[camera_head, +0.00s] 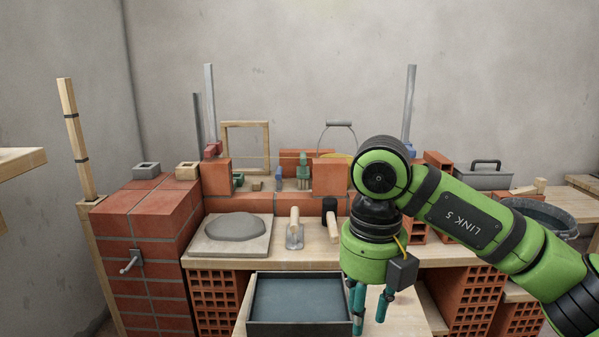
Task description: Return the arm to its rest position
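My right arm (470,222) is green with black joints and reaches in from the right edge, bent over the bench. Its gripper (369,318) points down, with teal fingers spread apart and nothing seen between them. The gripper is just right of a dark shallow tray (298,328) at the front. I cannot tell how high the fingertips are above the wooden surface (405,318). My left arm and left gripper are not in view.
A mortar mound on a board (200,247), a trowel (294,235) and a mallet (331,222) lie left of my arm. Behind stand brick stacks (330,177) and a wooden frame (268,150). A grey toolbox (478,180) and a dark bucket (568,228) are on the right.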

